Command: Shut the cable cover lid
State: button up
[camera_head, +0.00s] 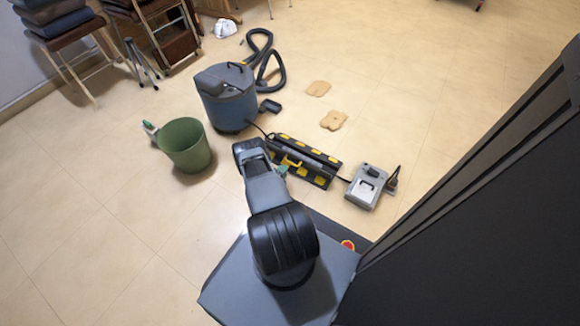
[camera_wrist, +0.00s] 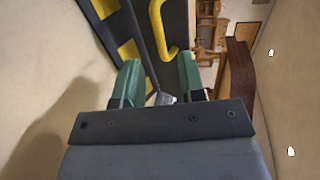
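The cable cover (camera_head: 325,157) is a long black box with yellow blocks on the floor, in the middle of the head view. Its lid carries a yellow handle (camera_head: 292,161) and appears raised, though its exact angle is unclear and my arm hides the left end. In the wrist view the yellow handle (camera_wrist: 157,28) lies ahead of my fingertips, beside a dark panel with yellow patches. My gripper (camera_wrist: 160,76) has two green fingers set apart with nothing held between them. In the head view my arm largely hides it, close to the cover's near side.
A blue-grey vacuum (camera_head: 226,98) with a black hose stands behind left. A green bin (camera_head: 186,146) is at left. A grey box (camera_head: 366,187) with cables sits right of the cover. Two tan pieces (camera_head: 333,120) lie behind it. A dark cabinet fills the right.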

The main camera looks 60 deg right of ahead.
jog(key=b+x, duration=0.2)
jog(key=x, duration=0.4)
jog(key=shift+d, duration=0.25)
jog(key=shift+c, duration=0.4)
grip_shut()
